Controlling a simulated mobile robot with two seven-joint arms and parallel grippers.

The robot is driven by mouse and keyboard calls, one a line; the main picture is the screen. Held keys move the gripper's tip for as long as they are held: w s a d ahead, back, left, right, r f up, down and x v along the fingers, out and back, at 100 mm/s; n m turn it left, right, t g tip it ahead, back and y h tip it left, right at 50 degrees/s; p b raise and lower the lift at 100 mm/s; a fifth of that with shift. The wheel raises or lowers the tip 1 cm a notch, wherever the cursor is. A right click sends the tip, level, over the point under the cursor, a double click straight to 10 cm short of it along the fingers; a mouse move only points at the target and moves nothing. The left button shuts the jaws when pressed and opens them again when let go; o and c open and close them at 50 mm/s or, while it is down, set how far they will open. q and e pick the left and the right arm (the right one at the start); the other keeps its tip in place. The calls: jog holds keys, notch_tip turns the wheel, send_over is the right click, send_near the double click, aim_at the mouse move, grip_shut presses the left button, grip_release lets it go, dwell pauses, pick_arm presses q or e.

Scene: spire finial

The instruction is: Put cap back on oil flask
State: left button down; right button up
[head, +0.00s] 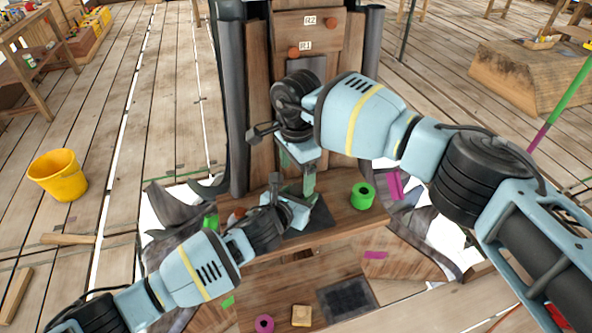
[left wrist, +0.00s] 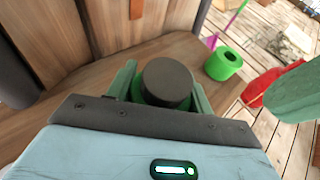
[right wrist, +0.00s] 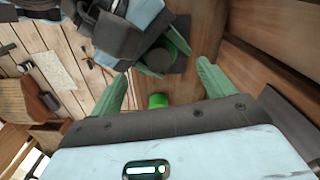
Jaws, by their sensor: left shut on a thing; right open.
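My left gripper (head: 298,197) is shut on a dark-topped green cylinder (left wrist: 168,82), apparently the oil flask, low over the bench. Its round dark top faces up between the fingers, with green around its lower edge. I cannot tell whether that top is the cap or part of the flask. The cylinder also shows in the right wrist view (right wrist: 161,58). My right gripper (head: 298,173) is open and empty, just above the left one. A separate green ring-shaped piece (head: 362,195) with a dark hole stands on the bench to the right; I cannot tell whether it is the cap.
The wooden bench (head: 335,222) runs along a tall timber tower (head: 310,35). A dark square (head: 310,222) lies under the grippers. A magenta ring (head: 264,324) and a dark grid plate (head: 346,299) are in front. A yellow bucket (head: 58,175) stands on the left floor.

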jog(key=shift+r, duration=0.1)
notch_tip(320, 180, up, 12)
dwell(0.6)
pick_arm(q)
jog(key=c, duration=0.5)
grip_release()
jog(key=p+v, duration=0.1)
jog(key=v, duration=0.7)
jog(key=shift+p, duration=0.3)
pick_arm(e)
jog(key=shift+t, duration=0.4)
jog(key=r, duration=0.5)
jog(key=shift+s, duration=0.2)
